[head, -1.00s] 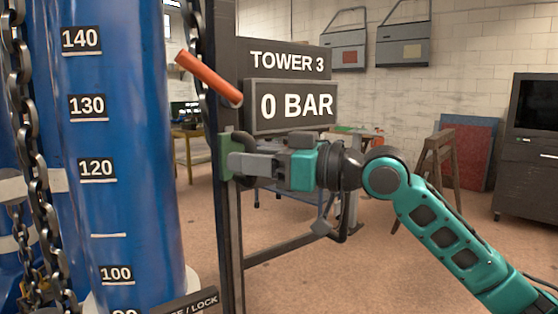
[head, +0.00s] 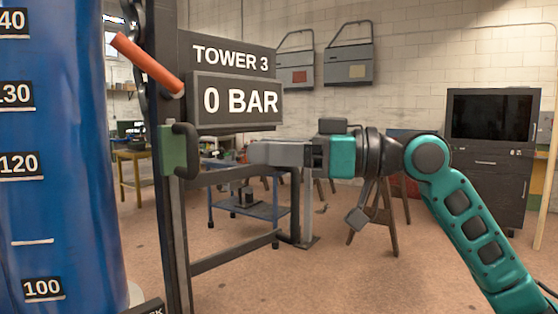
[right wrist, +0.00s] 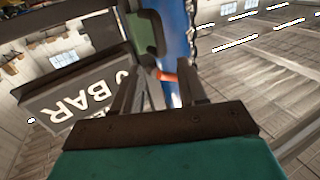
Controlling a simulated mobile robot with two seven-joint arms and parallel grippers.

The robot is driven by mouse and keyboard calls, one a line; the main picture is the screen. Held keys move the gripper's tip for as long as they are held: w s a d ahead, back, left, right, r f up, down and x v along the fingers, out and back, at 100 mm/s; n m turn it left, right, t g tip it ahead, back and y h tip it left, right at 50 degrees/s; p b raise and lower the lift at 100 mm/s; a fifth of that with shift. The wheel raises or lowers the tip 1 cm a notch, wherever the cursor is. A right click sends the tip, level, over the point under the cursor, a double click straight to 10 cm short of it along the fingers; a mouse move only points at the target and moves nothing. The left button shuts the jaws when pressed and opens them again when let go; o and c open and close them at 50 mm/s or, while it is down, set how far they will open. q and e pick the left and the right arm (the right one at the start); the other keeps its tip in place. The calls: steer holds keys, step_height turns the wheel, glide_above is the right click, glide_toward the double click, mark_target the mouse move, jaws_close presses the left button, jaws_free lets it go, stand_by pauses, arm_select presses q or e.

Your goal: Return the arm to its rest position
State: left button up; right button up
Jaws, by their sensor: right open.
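My right gripper (head: 254,153) is open and empty in the head view, its fingers pointing left. It is apart from the green plate with a dark handle (head: 181,151) on the tower's post, with a clear gap between them. In the right wrist view the two fingers (right wrist: 160,88) stand apart with nothing between them. The teal right arm (head: 470,220) stretches in from the lower right. My left gripper is not in view.
The dark post (head: 172,220) carries an orange lever (head: 147,62) and a sign (head: 238,100) reading 0 BAR. A blue cylinder (head: 55,215) stands at left. A blue cart (head: 250,208) and a dark cabinet (head: 487,185) stand behind.

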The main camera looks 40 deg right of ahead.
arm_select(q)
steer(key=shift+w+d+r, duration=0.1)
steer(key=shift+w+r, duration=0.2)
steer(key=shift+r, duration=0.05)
arm_select(e)
steer(key=shift+s+d, duration=0.2)
steer(key=shift+s, duration=0.1)
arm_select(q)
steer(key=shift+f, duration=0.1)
